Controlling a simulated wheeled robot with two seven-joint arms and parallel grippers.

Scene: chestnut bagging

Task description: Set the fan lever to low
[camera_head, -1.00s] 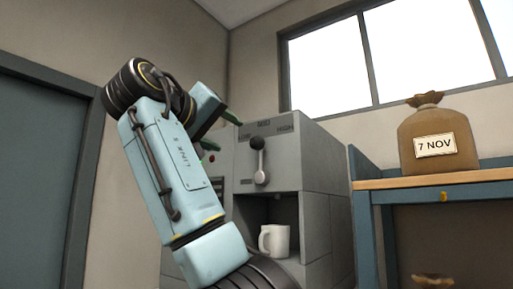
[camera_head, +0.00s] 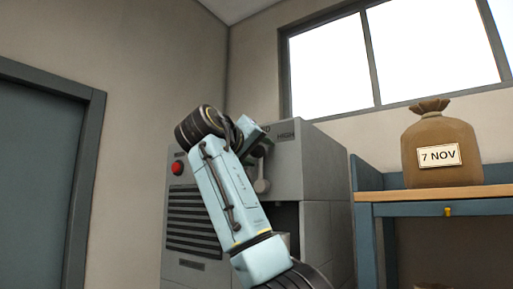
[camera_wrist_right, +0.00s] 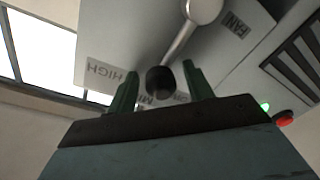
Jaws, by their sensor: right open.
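The fan lever is a pale rod with a black knob (camera_wrist_right: 160,80) on a grey machine (camera_head: 325,175). In the right wrist view the HIGH label (camera_wrist_right: 105,73) is clear; the other position labels are partly covered by the knob and fingers. The lever points toward the middle labels. My right gripper (camera_wrist_right: 160,82) is open, with its green fingers on either side of the knob and a visible gap to each. It also shows in the head view (camera_head: 260,149). My left gripper is out of view.
A red button (camera_head: 177,168) and a vent grille (camera_head: 192,220) are on the machine's front left. A blue bench with a wooden top (camera_head: 470,193) stands at right, holding a brown sack labelled 7 NOV (camera_head: 439,135). A grey door (camera_head: 38,180) is at left.

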